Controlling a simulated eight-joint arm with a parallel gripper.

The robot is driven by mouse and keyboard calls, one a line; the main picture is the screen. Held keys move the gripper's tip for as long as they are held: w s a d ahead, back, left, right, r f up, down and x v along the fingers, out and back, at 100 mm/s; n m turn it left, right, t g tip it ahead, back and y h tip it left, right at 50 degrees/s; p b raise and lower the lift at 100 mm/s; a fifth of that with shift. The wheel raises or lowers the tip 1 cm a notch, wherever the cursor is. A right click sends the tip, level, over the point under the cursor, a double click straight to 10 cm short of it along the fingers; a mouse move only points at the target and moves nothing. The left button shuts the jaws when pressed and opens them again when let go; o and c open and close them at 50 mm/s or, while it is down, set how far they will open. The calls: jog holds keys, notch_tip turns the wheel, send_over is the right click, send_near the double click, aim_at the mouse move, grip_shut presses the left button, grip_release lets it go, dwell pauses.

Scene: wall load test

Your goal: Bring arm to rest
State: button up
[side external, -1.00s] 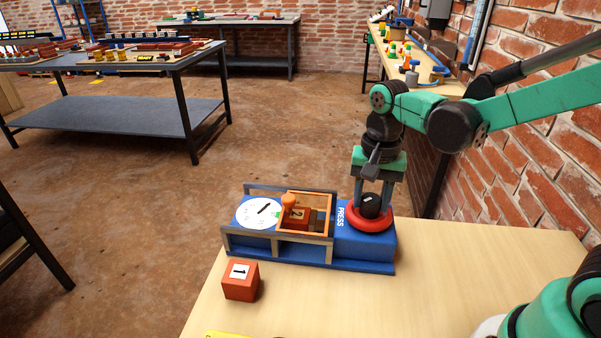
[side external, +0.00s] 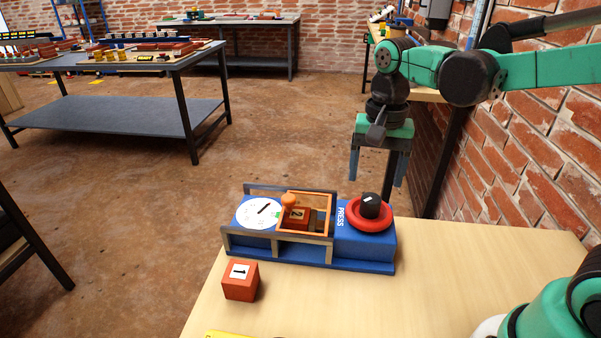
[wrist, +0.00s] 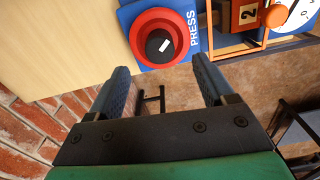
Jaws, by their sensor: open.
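My gripper (side external: 378,178) is open and empty. It hangs in the air above and behind the blue test device (side external: 335,262), clear of it. Both fingers (wrist: 160,88) show apart in the wrist view, with nothing between them. The black knob (side external: 370,206) with a white mark stands inside the red ring (side external: 354,220) on the device's right end, beside the word PRESS. The knob also shows in the wrist view (wrist: 160,46), beyond the fingertips.
An orange frame (side external: 306,196) on the device holds a red block marked 2 (side external: 297,218). A white dial (side external: 258,213) is left of it. A red block marked 1 (side external: 240,281) sits on the wooden table (side external: 480,280). A brick wall (side external: 540,170) stands close on the right.

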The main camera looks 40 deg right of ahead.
jog(key=shift+r, duration=0.25)
jog(key=n+t, duration=0.1)
jog(key=s+n+t, duration=0.1)
jog(key=n, duration=0.2)
jog(key=shift+s+a+t, duration=0.3)
jog(key=shift+s+t, duration=0.1)
jog(key=n, duration=0.1)
jog(key=n+t, duration=0.1)
jog(key=s+n+t, duration=0.1)
jog(key=shift+a+f, duration=0.1)
jog(key=shift+a, duration=0.15)
jog(key=n, duration=0.1)
jog(key=n+t, duration=0.2)
jog(key=shift+s+a+f, duration=0.15)
jog(key=shift+s+f, duration=0.05)
jog(key=shift+s, duration=0.05)
